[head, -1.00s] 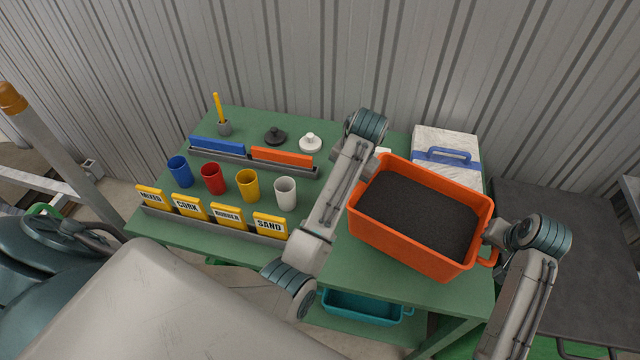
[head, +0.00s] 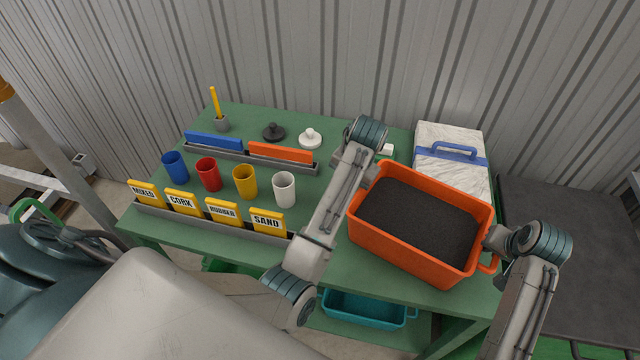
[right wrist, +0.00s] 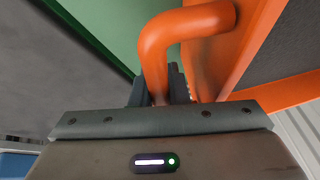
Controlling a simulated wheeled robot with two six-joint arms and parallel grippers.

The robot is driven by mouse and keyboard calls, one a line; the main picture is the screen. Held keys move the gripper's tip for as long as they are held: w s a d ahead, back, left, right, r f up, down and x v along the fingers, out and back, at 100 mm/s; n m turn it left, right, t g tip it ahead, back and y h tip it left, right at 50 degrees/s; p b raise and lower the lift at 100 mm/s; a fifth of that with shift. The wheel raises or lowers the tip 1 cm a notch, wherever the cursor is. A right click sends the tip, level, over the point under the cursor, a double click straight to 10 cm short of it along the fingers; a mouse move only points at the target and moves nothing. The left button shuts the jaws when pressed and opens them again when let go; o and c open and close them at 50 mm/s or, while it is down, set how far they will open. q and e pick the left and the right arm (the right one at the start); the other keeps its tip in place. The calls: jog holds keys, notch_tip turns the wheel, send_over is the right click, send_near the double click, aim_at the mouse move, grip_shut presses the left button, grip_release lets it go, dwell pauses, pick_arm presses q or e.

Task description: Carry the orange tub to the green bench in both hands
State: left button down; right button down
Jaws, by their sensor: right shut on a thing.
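The orange tub (head: 405,246), filled with dark granules (head: 420,217), is level over the right part of the green bench (head: 365,274). I cannot tell whether its base touches the bench top. My right gripper (head: 492,242) is at the tub's right end. In the right wrist view its fingers (right wrist: 160,92) are closed around the tub's orange handle (right wrist: 185,28). My left gripper (head: 372,172) is at the tub's left end. Its fingers and that handle are mostly hidden, so its grip cannot be seen.
A white box with a blue strap (head: 450,150) stands behind the tub. Several cups (head: 245,182), a rack of yellow signs (head: 222,211) and lids (head: 310,138) occupy the left of the bench. A teal bin (head: 365,308) is on the shelf below. A dark surface (head: 575,240) lies right.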

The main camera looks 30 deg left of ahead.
pick_arm(q)
jog(key=c, duration=1.4)
grip_release()
pick_arm(e)
jog(key=c, duration=1.4)
grip_release()
jog(key=v, duration=1.2)
pick_arm(q)
jog(key=shift+a, duration=0.1)
